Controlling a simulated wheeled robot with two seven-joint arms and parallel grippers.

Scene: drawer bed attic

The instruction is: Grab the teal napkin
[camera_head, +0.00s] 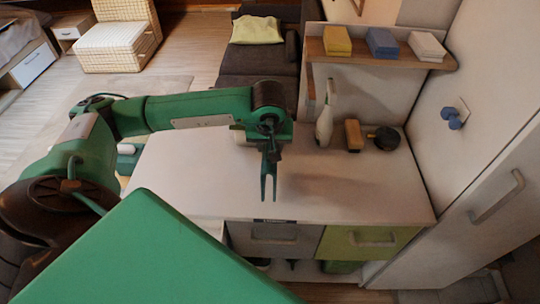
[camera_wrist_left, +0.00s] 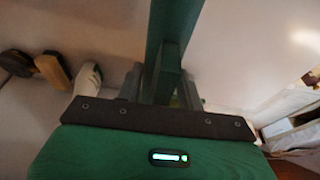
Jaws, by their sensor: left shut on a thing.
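My left gripper (camera_head: 268,182) hangs fingers-down over the white counter, near its front edge and above the drawers. It is shut on a narrow dark green-teal piece, which seems to be the teal napkin (camera_wrist_left: 172,35). It shows as a long strip between the fingers in the left wrist view. Its outline is hard to tell from the fingers in the head view. My right gripper is not in view.
On the counter (camera_head: 190,180), a white bottle (camera_head: 324,125), a yellow-brown block (camera_head: 354,135) and a dark round pan (camera_head: 385,138) stand at the back right. A shelf (camera_head: 380,58) above holds yellow, blue and white folded pieces. The counter's middle is clear.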

